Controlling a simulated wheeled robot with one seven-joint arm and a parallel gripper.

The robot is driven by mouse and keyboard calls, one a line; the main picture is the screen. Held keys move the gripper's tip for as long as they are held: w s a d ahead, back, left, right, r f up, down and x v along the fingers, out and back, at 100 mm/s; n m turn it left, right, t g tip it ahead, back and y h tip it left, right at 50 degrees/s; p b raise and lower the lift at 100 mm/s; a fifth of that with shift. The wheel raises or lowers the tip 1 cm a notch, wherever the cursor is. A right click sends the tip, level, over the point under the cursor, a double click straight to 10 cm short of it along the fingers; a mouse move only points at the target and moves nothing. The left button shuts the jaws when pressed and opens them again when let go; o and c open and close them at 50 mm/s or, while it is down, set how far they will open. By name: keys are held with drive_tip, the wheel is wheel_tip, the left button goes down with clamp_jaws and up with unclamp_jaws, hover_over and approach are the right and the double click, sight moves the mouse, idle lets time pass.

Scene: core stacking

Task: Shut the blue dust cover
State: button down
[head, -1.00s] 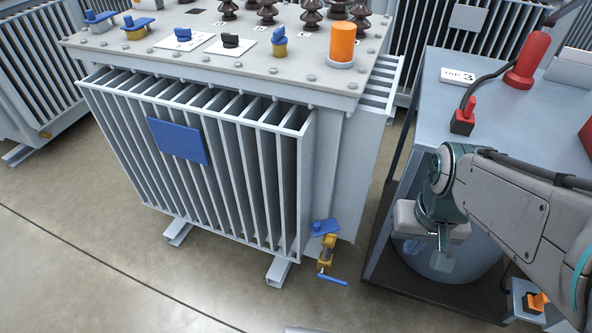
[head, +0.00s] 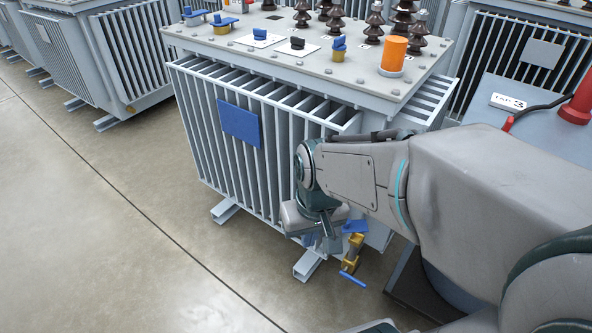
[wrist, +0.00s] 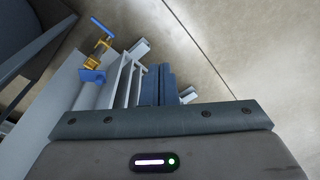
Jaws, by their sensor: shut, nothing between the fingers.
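A small blue plate, which looks like the dust cover, (head: 355,226) is at the lower right corner of the transformer, just above a brass valve (head: 352,252) with a blue lever. It also shows in the wrist view (wrist: 92,76), left of my fingers. I cannot tell how far open it stands. My gripper (head: 318,238) is shut and empty, pointing down in front of the fins, left of the blue plate and apart from it. In the wrist view its fingers (wrist: 158,72) are together. My arm hides part of the transformer's right side.
The finned grey transformer (head: 215,130) carries a blue panel (head: 239,124), and several blue-topped fittings and an orange cap (head: 394,52) on its lid. A grey bench (head: 485,105) stands at the right. The floor (head: 110,215) in front and left is clear.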

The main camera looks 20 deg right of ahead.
drive_tip(key=w+a+f+y, duration=0.1)
drive_tip(key=w+a+f, duration=0.35)
drive_tip(key=f, duration=0.25)
drive_tip(key=n+t+h, duration=0.9)
drive_tip(key=t+h, duration=0.3)
drive_tip(key=h, duration=0.2)
approach(355, 224)
drive_tip(key=a+r, duration=0.2)
drive_tip(key=a, duration=0.3)
drive_tip(key=b+x, duration=0.2)
drive_tip(key=x, duration=0.8)
drive_tip(key=shift+w+a+f, duration=0.15)
drive_tip(key=shift+w, duration=0.15)
